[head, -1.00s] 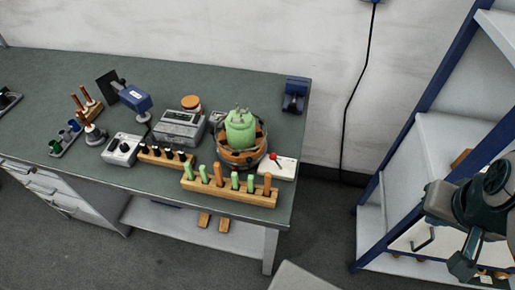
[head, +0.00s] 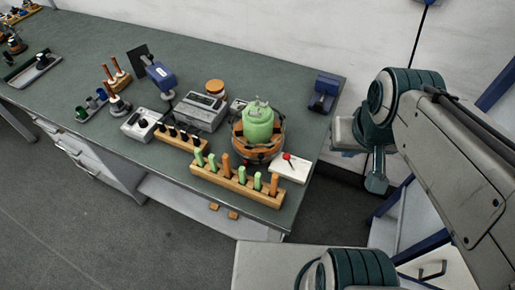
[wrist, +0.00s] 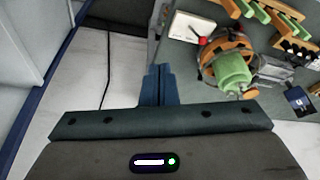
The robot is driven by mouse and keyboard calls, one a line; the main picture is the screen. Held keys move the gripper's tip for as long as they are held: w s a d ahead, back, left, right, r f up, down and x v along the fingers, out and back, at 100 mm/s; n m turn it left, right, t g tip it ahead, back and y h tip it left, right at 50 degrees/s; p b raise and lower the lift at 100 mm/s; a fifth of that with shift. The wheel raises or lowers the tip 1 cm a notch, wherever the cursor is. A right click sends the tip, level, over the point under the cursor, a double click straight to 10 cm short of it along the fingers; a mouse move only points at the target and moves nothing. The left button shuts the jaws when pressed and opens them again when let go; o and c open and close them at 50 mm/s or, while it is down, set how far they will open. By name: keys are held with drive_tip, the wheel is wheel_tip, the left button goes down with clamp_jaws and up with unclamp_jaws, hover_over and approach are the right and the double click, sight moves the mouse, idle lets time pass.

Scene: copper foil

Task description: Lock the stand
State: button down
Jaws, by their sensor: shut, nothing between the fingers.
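A round orange stand (head: 244,150) holds a green vessel (head: 258,125) on the right part of the bench. Beside it, at the front right, lies a white plate (head: 291,168) with a red-knobbed lever (head: 287,156). The wrist view also shows the green vessel (wrist: 233,69), the orange stand (wrist: 238,43), the white plate (wrist: 187,27) and the red knob (wrist: 202,40). My gripper (head: 376,184) is off the bench's right end, apart from the stand. In the wrist view its blue fingers (wrist: 158,72) are together and empty.
A wooden rack (head: 236,184) with green and orange handles stands in front of the stand. A blue device (head: 324,92) sits at the bench's back right corner. Scales (head: 199,112) and several tools fill the left. A blue-framed shelf (head: 399,203) stands to the right.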

idle(0.3)
drive_tip(key=w+a+f+n+h+b, duration=0.2)
drive_tip(key=w+a+f+n+b, duration=0.1)
drive_tip(key=a, duration=0.7)
drive_tip(key=w+a+f+n+g+h+b, duration=0.1)
drive_tip(key=w+a+f+n+h+b, duration=0.1)
drive_tip(key=a+f+n+b, duration=0.4)
drive_tip(key=w+a+f+n, duration=0.1)
drive_tip(key=a+f, duration=0.1)
drive_tip(key=a, duration=0.2)
drive_tip(key=shift+w+a+f, duration=0.15)
drive_tip(key=shift+a+f, duration=0.05)
drive_tip(key=shift+a, duration=0.05)
approach(290, 162)
drive_tip(key=a+f, duration=0.2)
drive_tip(key=s+a+f, duration=0.1)
drive_tip(key=a+f, duration=0.1)
drive_tip(key=f, duration=0.1)
drive_tip(key=shift+s+f, duration=0.15)
drive_tip(key=shift+w+d+p, duration=0.25)
drive_tip(key=shift+w+d, duration=0.35)
drive_tip(key=shift+d, duration=0.2)
drive_tip(key=shift+w+d+p, duration=0.25)
drive_tip(key=shift+w+d, duration=0.35)
drive_tip(key=shift+d, duration=0.2)
